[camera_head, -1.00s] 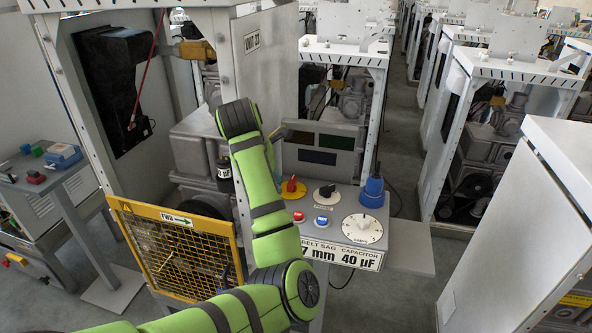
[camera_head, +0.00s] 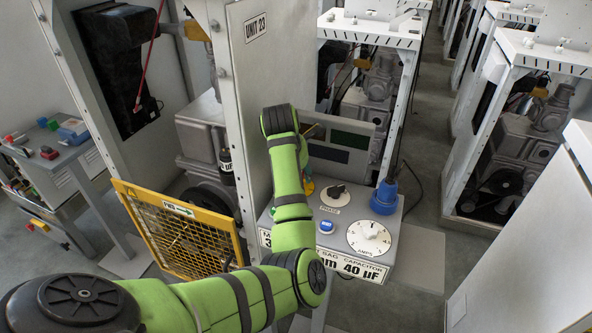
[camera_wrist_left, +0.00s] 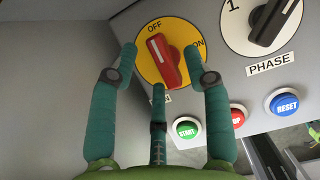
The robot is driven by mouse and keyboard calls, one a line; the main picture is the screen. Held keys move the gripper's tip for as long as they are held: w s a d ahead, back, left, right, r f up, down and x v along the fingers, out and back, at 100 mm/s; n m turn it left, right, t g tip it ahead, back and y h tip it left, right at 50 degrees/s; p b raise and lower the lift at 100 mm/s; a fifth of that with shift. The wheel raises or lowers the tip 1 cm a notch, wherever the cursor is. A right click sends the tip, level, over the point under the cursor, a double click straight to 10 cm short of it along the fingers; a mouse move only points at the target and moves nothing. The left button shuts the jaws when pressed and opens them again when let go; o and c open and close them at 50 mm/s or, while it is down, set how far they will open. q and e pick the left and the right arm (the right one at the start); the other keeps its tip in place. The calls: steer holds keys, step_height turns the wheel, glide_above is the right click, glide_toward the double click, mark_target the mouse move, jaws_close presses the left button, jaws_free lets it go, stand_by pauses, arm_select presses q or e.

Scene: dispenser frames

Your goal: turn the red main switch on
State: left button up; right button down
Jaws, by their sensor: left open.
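The red main switch (camera_wrist_left: 163,60) is a red knob on a round yellow plate (camera_wrist_left: 182,84) marked OFF and ON, on the grey control panel. Its narrow end points up-left, near OFF. My left gripper (camera_wrist_left: 160,66) is open, with green fingers spread on both sides of the knob and a third finger below it. I cannot tell whether any finger touches the knob. In the head view, my left arm hides the knob, with only a sliver of the yellow plate (camera_head: 308,187) showing.
Near the switch are the black PHASE knob (camera_wrist_left: 270,20), green START button (camera_wrist_left: 187,128), red button (camera_wrist_left: 237,115) and blue RESET button (camera_wrist_left: 284,102). The head view shows an AMPS dial (camera_head: 369,236), a blue plug (camera_head: 385,197) and a yellow mesh guard (camera_head: 185,235).

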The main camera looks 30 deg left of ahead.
arm_select(q)
steer(key=shift+w+f, duration=0.25)
steer(key=shift+s, duration=0.1)
jaws_close()
steer(key=shift+m, duration=0.3)
steer(key=shift+a+f+m+h+b, duration=0.1)
steer(key=shift+m+h+b, duration=0.2)
steer(key=shift+m+b, duration=0.45)
steer(key=shift+m, duration=0.45)
steer(key=shift+h, duration=0.3)
arm_select(e)
steer(key=shift+w+f, duration=0.8)
